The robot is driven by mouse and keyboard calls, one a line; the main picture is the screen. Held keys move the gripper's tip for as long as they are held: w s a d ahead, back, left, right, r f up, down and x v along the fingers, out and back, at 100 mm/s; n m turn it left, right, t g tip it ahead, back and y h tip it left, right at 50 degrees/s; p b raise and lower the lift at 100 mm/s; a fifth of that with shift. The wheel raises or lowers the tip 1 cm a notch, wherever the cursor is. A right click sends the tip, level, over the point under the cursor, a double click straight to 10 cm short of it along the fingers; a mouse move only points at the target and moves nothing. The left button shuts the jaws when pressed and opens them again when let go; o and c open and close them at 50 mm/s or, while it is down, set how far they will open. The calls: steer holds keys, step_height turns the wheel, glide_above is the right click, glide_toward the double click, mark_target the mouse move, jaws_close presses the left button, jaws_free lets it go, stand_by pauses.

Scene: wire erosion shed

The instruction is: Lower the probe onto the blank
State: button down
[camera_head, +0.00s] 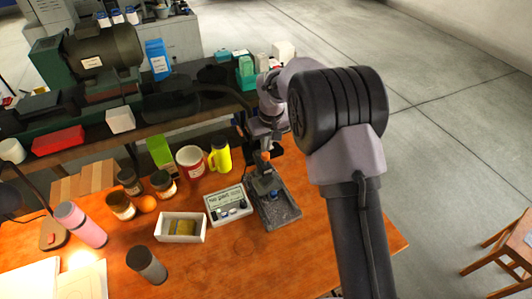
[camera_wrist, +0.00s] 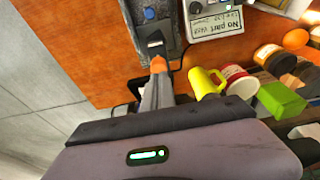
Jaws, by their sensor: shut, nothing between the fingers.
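A dark measuring stand with a speckled grey base (camera_head: 285,212) stands on the wooden table. It also shows at the top of the wrist view (camera_wrist: 172,48), with a blue round part (camera_wrist: 149,14) on it. I cannot make out the probe tip or the blank; my arm and the stand's parts cover that area. A pale readout box (camera_head: 226,203) beside the base reads "No part" in the wrist view (camera_wrist: 217,28). My gripper (camera_head: 265,158) is shut and empty, right at the stand. An orange piece (camera_wrist: 158,64) shows at its fingertips; whether they touch it I cannot tell.
Left of the stand are a white tray (camera_head: 160,229), a red-and-white mug (camera_head: 190,160), a yellow mug (camera_head: 220,157), several jars and a pink bottle (camera_head: 80,222). A green block (camera_head: 159,150) stands behind. The table's right side is bare.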

steer(key=shift+f+b, duration=0.7)
steer(key=shift+f, duration=0.35)
stand_by(0.5)
step_height(320, 180, up, 7)
steer(key=p, duration=0.5)
steer(key=shift+r, duration=0.15)
